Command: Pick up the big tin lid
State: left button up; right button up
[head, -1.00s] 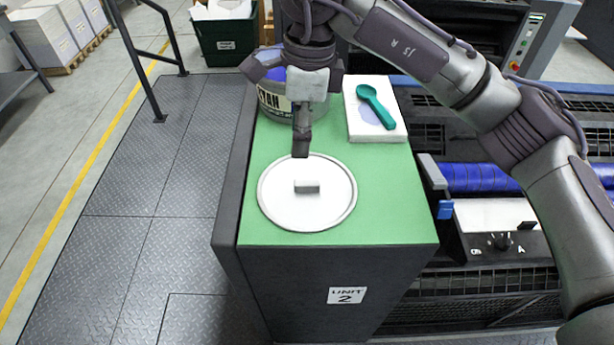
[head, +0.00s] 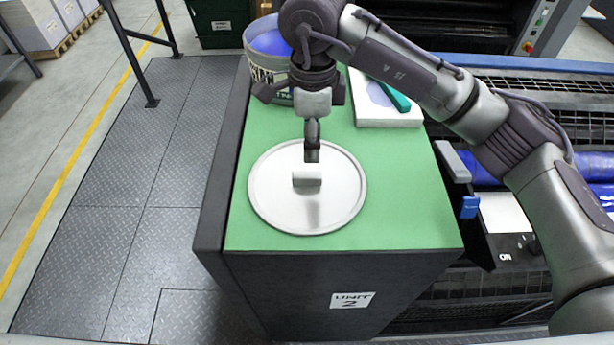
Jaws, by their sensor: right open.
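The big tin lid (head: 270,205) is a round, pale grey disc with a raised rim. It lies flat on the green top of the unit, and a small block-like handle (head: 307,177) stands at its middle. My right gripper (head: 312,155) is open and points down over the far part of the lid, just behind the handle. Its fingers overlap in this view, so I cannot tell whether they touch the handle. My left gripper is not in view.
A tin (head: 268,62) with blue ink stands behind the lid, partly hidden by my right arm. A white pad (head: 388,118) with a green scoop (head: 393,93) lies at the back right. The green top (head: 400,215) is clear right of the lid.

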aim_at(307, 174)
notch_tip(307, 174, down, 3)
jog(key=f+p, duration=0.2)
jog(key=f, duration=0.1)
jog(key=f+p, duration=0.1)
jog(key=shift+s+a+f, duration=0.3)
jog(key=shift+a+f, duration=0.1)
jog(key=shift+w+f, duration=0.1)
jog(key=shift+f, duration=0.2)
grip_shut()
